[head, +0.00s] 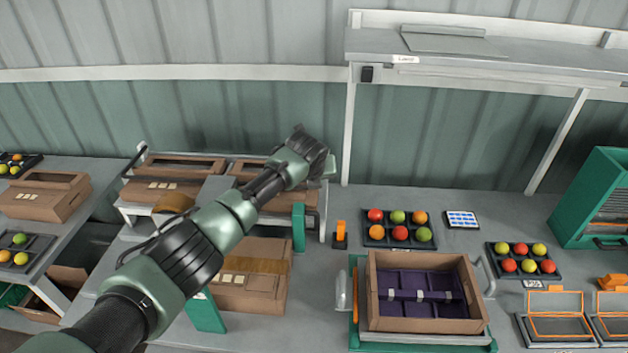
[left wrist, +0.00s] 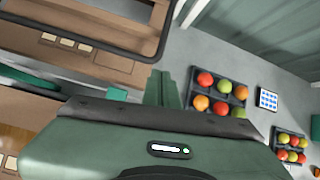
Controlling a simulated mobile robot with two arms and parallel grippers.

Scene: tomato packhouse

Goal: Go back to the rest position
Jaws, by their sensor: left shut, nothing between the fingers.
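My left arm reaches up from the lower left in the head view, and its gripper (head: 318,150) is raised in front of the back wall, near the left post of the shelf frame. In the left wrist view the two fingers (left wrist: 163,88) are together with nothing held. The gripper is apart from the trays and boxes. My right gripper is in neither view.
An open cardboard box (head: 420,325) with a purple divided insert stands on the bench. Behind it are a tray of tomatoes (head: 380,243) and a second tray (head: 515,275). Cardboard boxes (head: 225,298) lie beneath my arm. A shelf (head: 480,50) overhangs the bench.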

